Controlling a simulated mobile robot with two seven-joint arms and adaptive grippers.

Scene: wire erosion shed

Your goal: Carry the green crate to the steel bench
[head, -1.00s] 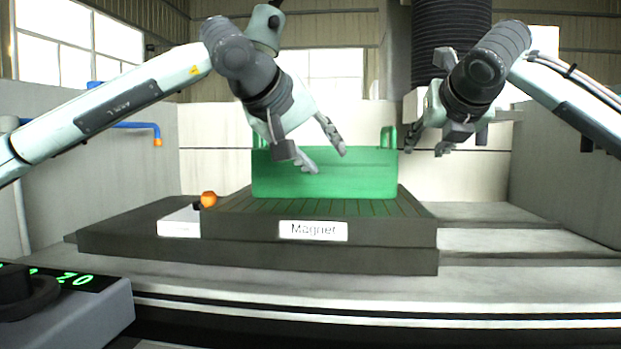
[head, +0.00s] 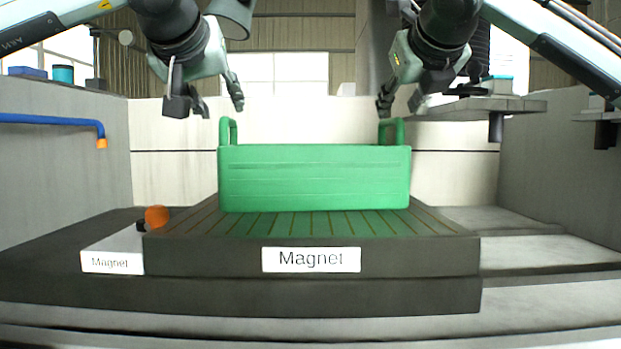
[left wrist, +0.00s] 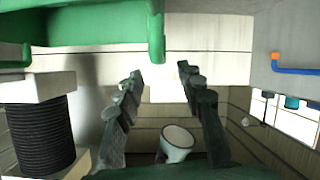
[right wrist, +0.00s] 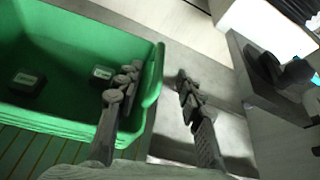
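The green crate (head: 315,178) stands upright on the dark slatted magnet table (head: 312,225). It has an upright handle at each end, the left handle (head: 228,130) and the right handle (head: 392,131). My left gripper (head: 206,98) is open, above and close to the left handle; the handle (left wrist: 157,38) shows beyond its spread fingers in the left wrist view. My right gripper (head: 401,100) is open above the right handle; in the right wrist view the handle (right wrist: 153,78) lies between its spread fingers. Neither visibly grips it. I cannot identify the steel bench.
Dark labelled blocks (right wrist: 27,82) lie inside the crate. A blue pipe (head: 55,119) runs along the left wall. A grey shelf (head: 480,106) is at right.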

